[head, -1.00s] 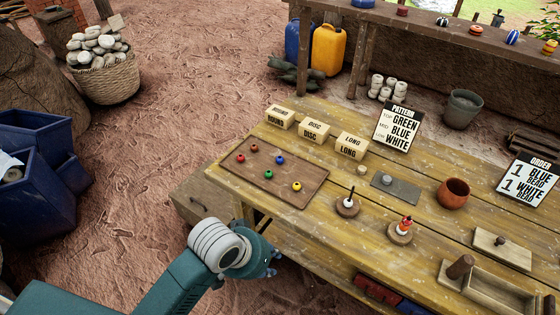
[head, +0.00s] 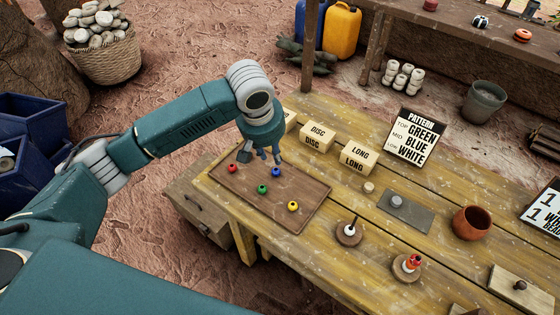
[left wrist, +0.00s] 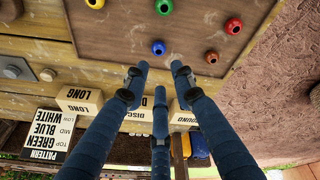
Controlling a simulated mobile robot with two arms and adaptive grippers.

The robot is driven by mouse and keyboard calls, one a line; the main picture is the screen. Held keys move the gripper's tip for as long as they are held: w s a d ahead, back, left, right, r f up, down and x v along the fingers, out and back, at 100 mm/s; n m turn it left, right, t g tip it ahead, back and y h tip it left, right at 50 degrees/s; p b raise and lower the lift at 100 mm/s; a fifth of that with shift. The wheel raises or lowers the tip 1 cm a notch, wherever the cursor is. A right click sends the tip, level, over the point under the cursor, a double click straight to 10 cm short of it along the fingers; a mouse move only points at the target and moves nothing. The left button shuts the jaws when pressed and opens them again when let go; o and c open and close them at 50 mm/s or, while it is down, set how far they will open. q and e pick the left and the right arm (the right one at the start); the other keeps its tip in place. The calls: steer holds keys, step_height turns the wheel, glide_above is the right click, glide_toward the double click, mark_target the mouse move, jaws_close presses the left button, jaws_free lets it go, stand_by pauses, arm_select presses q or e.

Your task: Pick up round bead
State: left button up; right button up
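A brown board (head: 305,190) on the wooden table holds several small round beads. The head view shows a red bead (head: 232,168), a green bead (head: 262,189), a blue bead (head: 276,172) and a yellow bead (head: 293,206). The left wrist view also shows a brown bead (left wrist: 211,57), which my gripper hides in the head view. My left gripper (head: 264,156) is open and empty, pointing down above the board's far part. Its three spread fingers (left wrist: 160,78) appear just beside the blue and brown beads in the wrist view. My right gripper is out of view.
Label blocks reading DISC (head: 316,138) and LONG (head: 358,157) stand behind the board, near my gripper. A pattern sign (head: 420,137) stands farther right. A spindle (head: 350,232) and a terracotta pot (head: 473,222) stand to the right.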

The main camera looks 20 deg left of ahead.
mark_target(275, 171)
arm_select(q)
step_height(275, 171, down, 4)
steer(key=shift+d+r, duration=0.15)
steer(key=shift+r, duration=0.05)
steer(key=p+x, duration=0.1)
steer(key=x, duration=0.3)
steer(key=shift+s+f, duration=0.1)
steer(key=shift+f, duration=0.7)
steer(key=c, duration=0.5)
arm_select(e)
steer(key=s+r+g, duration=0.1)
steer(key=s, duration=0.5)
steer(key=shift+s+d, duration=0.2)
